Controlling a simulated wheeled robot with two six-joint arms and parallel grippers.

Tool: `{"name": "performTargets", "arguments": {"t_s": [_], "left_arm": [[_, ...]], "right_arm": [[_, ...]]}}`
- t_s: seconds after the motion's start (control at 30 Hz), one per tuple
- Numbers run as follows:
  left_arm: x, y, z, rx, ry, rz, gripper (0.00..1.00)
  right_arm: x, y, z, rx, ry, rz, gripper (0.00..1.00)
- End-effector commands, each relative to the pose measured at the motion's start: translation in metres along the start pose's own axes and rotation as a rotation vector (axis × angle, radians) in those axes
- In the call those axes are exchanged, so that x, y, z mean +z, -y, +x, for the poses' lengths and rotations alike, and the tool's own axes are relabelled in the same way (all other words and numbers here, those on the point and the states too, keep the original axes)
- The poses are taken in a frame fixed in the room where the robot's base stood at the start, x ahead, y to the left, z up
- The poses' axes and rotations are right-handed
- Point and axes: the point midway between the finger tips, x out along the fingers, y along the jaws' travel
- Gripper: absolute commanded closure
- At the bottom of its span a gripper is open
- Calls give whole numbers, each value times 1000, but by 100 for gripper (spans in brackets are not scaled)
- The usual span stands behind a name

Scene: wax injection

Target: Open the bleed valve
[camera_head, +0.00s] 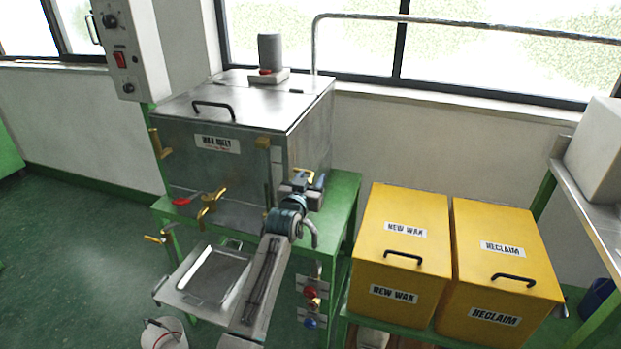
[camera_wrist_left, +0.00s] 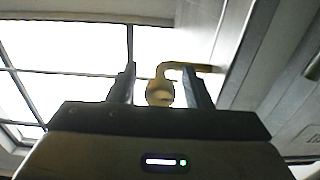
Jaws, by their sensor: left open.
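A small yellow bent valve handle (camera_head: 303,174), which I take to be the bleed valve, is at the right side of the steel wax melt tank (camera_head: 225,155). In the left wrist view the yellow bent piece (camera_wrist_left: 161,92) comes from the tank wall, and its rounded end lies between my fingers. My left gripper (camera_head: 302,186) is open around it, with gaps visible at both fingers. The wrist view shows the open jaws of my left gripper (camera_wrist_left: 158,70) too. Whether the fingers touch the handle is unclear. My right gripper is out of view.
Yellow bins, new wax (camera_head: 378,265) and reclaim (camera_head: 477,285), stand to the right. A metal tray (camera_head: 205,275) is below the tank. The floor at left is clear.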

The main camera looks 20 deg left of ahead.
Motion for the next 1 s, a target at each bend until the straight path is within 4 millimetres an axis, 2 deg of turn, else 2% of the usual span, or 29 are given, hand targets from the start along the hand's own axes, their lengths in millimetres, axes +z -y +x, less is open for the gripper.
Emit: {"name": "performTargets", "arguments": {"t_s": [0.33, 0.5, 0.57, 1.0], "left_arm": [[0, 0, 3, 0, 0, 0, 57], [0, 0, 3, 0, 0, 0, 90], [0, 0, 3, 0, 0, 0, 100], [0, 0, 3, 0, 1, 94, 100]], "right_arm": [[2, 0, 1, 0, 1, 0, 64], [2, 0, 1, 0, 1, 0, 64], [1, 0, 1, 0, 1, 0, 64], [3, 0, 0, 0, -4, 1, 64]]}}
